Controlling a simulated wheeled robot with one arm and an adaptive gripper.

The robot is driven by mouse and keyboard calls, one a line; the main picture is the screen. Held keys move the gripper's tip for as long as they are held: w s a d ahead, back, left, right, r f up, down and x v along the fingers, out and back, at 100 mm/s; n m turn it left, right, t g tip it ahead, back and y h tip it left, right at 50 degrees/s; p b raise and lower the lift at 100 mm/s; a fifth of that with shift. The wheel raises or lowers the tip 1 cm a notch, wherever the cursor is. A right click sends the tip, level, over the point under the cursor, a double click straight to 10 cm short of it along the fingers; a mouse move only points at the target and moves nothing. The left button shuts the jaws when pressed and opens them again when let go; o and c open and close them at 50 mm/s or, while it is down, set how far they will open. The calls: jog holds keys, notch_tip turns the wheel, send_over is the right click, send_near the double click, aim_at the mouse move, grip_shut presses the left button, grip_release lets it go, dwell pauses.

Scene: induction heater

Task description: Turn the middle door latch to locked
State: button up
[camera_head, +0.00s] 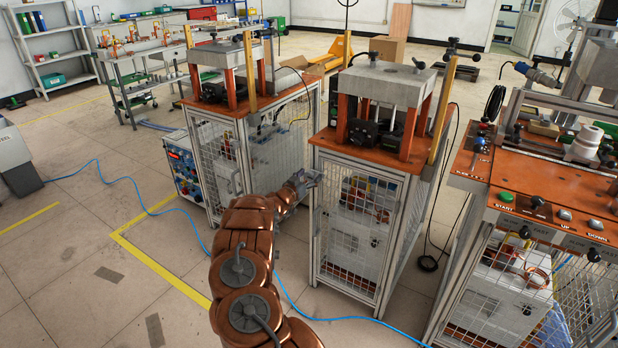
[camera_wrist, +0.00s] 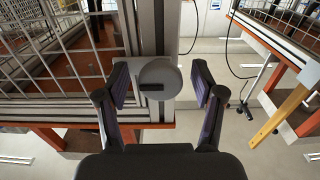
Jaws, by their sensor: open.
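The middle cabinet has a wire-mesh door (camera_head: 358,225) that appears shut in its metal frame. In the wrist view, the latch (camera_wrist: 158,76) is a round grey knob with a short dark mark lying across the picture. My gripper (camera_wrist: 160,90) is open, with one finger on each side of the knob. Gaps show between the knob and both finger pads, so it is not gripped. In the head view, my gripper (camera_head: 312,178) is at the upper left edge of the middle door. The latch cannot be made out there.
A similar cabinet (camera_head: 230,150) stands to the left, and a workstation with push buttons (camera_head: 550,205) stands to the right. A blue cable (camera_head: 130,185) runs over the floor. Open floor (camera_head: 90,260) lies at the left and front.

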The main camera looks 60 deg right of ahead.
jog(key=a, duration=1.2)
jog(key=shift+s, duration=0.25)
dwell(0.6)
